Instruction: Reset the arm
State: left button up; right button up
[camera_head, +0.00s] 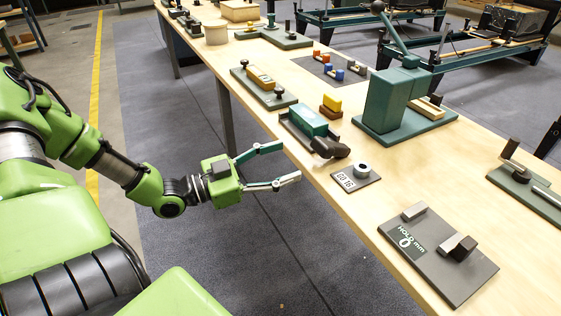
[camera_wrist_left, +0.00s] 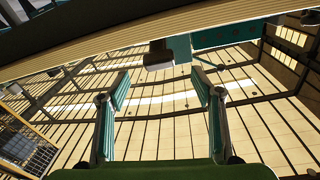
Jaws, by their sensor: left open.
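My left gripper (camera_head: 290,161) is open and empty, beside the near edge of the wooden bench (camera_head: 345,215) and apart from everything on it. Its spread fingers also show in the wrist view (camera_wrist_left: 161,78). A dark teal upright stand (camera_head: 392,103) carries a slanted lever arm (camera_head: 397,35) with a black knob. A lower fixture with a teal block (camera_head: 307,119) and a dark handle (camera_head: 330,147) sits just beyond my fingers. I cannot tell which of these is the arm named. My right gripper is not in view.
A small tag with a round knob (camera_head: 361,169) and a grey "HOLD 0 mm" plate (camera_head: 412,268) lie near the bench edge. A two-knob fixture (camera_head: 263,84) and a yellow-brown block (camera_head: 331,106) stand farther back. Grey floor (camera_head: 230,255) is clear below my gripper.

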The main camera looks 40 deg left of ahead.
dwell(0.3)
